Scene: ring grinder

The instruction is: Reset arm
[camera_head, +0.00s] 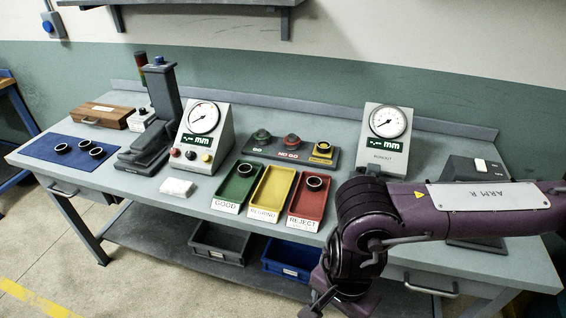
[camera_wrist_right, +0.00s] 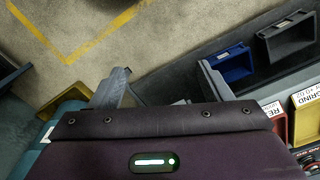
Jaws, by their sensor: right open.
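My right arm (camera_head: 440,213) comes in from the right, across the front right of the bench. It bends down at a dark joint in front of the bench's edge. My right gripper (camera_head: 322,302) hangs low at the bottom of the head view, partly cut off. In the right wrist view the gripper (camera_wrist_right: 163,86) has its two grey fingers wide apart, with nothing between them. Floor and the area under the bench show beyond the fingers. My left arm and gripper are not in view.
The bench (camera_head: 150,190) bears a green tray (camera_head: 238,188) and a red tray (camera_head: 307,205), each with a ring, and an empty yellow tray (camera_head: 270,195). Several rings lie on a blue mat (camera_head: 45,147). Dial gauges (camera_head: 203,118) stand behind. Bins (camera_head: 218,243) sit below.

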